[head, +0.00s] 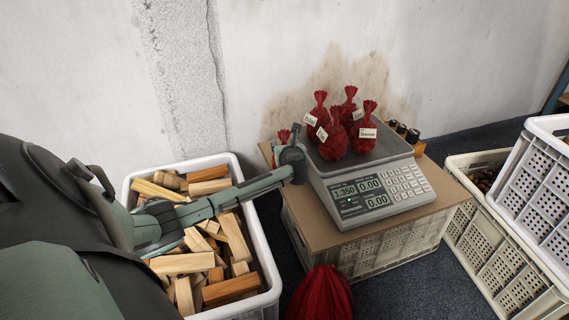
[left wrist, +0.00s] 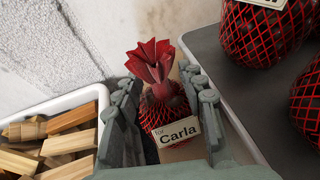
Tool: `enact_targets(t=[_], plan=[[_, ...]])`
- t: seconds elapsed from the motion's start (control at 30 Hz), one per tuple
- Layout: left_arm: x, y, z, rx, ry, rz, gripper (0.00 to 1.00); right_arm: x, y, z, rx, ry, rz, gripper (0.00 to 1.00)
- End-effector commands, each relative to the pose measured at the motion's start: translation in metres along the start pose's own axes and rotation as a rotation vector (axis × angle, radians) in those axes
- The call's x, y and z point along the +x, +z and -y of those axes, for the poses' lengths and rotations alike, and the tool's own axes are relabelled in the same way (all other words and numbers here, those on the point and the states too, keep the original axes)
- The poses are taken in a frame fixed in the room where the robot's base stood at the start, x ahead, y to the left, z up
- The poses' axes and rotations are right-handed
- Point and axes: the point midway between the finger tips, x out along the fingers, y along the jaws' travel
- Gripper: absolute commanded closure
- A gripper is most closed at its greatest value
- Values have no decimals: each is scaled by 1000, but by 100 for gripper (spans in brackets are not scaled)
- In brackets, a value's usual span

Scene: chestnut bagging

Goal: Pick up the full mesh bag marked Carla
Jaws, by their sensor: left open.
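The mesh bag marked Carla (left wrist: 163,105) is red, full and tied at the top in a flared tuft. Its white label, "for Carla", faces the left wrist camera. My right gripper is not in view.
Several other labelled red bags (head: 334,138) stand on the scale (head: 375,192), close on the right. The scale rests on a cardboard-topped crate (head: 438,212). A white crate of wood pieces (head: 274,275) lies under my left arm. A red sack (head: 320,295) is in front.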

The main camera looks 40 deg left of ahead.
Motion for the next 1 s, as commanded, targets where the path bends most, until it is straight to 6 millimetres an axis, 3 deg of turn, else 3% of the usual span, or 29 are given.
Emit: enact_targets(t=[0.13,0.43,1.0], plan=[[0,0,0,-1,0,0,62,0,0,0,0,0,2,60],[-1,0,0,-1,0,-1,100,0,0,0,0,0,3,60],[-1,-1,0,-1,0,-3,100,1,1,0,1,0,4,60]])
